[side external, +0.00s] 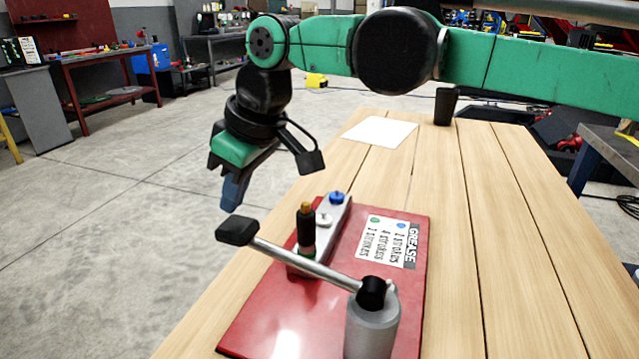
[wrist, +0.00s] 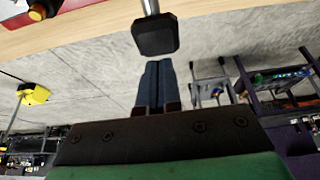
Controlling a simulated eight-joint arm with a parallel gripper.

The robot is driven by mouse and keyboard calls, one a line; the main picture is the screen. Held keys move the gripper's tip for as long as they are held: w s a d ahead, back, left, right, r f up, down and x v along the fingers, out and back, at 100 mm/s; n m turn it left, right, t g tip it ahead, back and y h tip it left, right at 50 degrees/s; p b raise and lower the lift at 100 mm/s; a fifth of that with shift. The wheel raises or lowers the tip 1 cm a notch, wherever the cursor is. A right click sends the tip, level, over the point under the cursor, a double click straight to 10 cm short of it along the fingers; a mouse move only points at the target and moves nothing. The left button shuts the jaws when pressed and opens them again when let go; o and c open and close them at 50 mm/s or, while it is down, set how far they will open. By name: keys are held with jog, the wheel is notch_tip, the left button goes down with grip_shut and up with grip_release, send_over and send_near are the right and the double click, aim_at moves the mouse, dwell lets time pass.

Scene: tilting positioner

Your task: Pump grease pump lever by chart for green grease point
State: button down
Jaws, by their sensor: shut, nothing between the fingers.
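The pump lever (side external: 300,264) is a silver rod with a black grip (side external: 237,231), running from a black pivot on the grey pump cylinder (side external: 371,332). My gripper (side external: 230,205) is shut and empty, just above and beside the black grip, apart from it. In the wrist view the shut fingers (wrist: 155,68) point at the black grip (wrist: 155,36). A black fitting with a brass top (side external: 305,225) stands upright on the rail, with green at its base. White (side external: 324,220) and blue (side external: 337,198) points are uncovered. The grease chart (side external: 388,241) has stroke lines; its digits are hard to read.
The red base plate (side external: 270,322) lies on the wooden table (side external: 500,250). A white sheet (side external: 380,131) and a black cup (side external: 446,105) are at the table's back. Open floor lies left of the table. A yellow object (wrist: 34,95) is on the floor in the wrist view.

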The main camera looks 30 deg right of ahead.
aim_at(244, 248)
jog(key=shift+f, duration=4.05)
notch_tip(244, 248, up, 15)
jog(key=shift+f, duration=0.15)
jog(key=d+m+t, duration=0.1)
jog(key=d+m, duration=0.2)
jog(key=d, duration=0.6)
jog(key=s+d+f+m+t+h, duration=0.1)
jog(key=s+d+f+m, duration=0.2)
jog(key=s+d+f, duration=0.3)
jog(key=s+d+f+m+t+h, duration=0.2)
jog(key=s+d+f, duration=0.3)
jog(key=d+f, duration=0.3)
jog(key=d+m, duration=0.1)
jog(key=d, duration=0.2)
jog(key=shift+s, duration=0.4)
